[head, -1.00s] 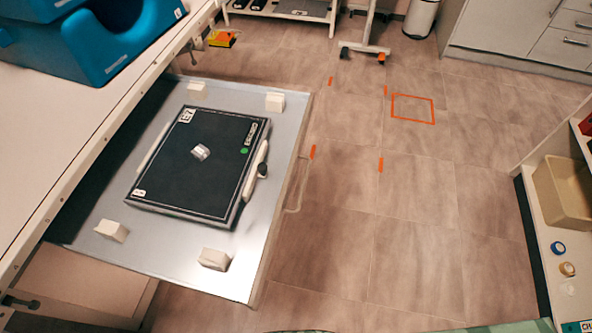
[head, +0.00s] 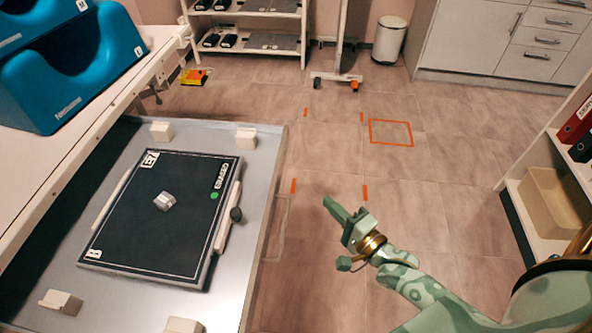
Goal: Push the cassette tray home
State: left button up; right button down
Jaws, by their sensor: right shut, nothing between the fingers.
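The cassette tray (head: 262,160) is a grey metal tray pulled out from under the white table at the left. My left gripper is not in view.
The white table (head: 60,165) bears blue curved supports (head: 75,75). A shelf unit (head: 508,187) with a beige bin (head: 553,202) stands at the right. A wheeled stand (head: 337,80) and a white waste bin (head: 389,42) stand at the back. The middle floor is clear.

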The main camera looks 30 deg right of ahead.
jog(key=b, duration=0.3)
send_near(281, 169)
jog(key=w+d, duration=0.2)
jog(key=w, duration=0.1)
jog(key=w+a, duration=0.1)
jog(key=w+a+b, duration=0.1)
jog(key=shift+a+f+b, duration=0.1)
jog(key=shift+a+b, duration=0.2)
jog(key=shift+w+a, duration=0.15)
jog(key=shift+a, duration=0.15)
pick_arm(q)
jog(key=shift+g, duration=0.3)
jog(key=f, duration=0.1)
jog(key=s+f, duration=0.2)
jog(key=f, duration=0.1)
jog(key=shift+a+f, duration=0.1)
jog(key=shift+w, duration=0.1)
pick_arm(e)
jog(key=shift+r, duration=0.2)
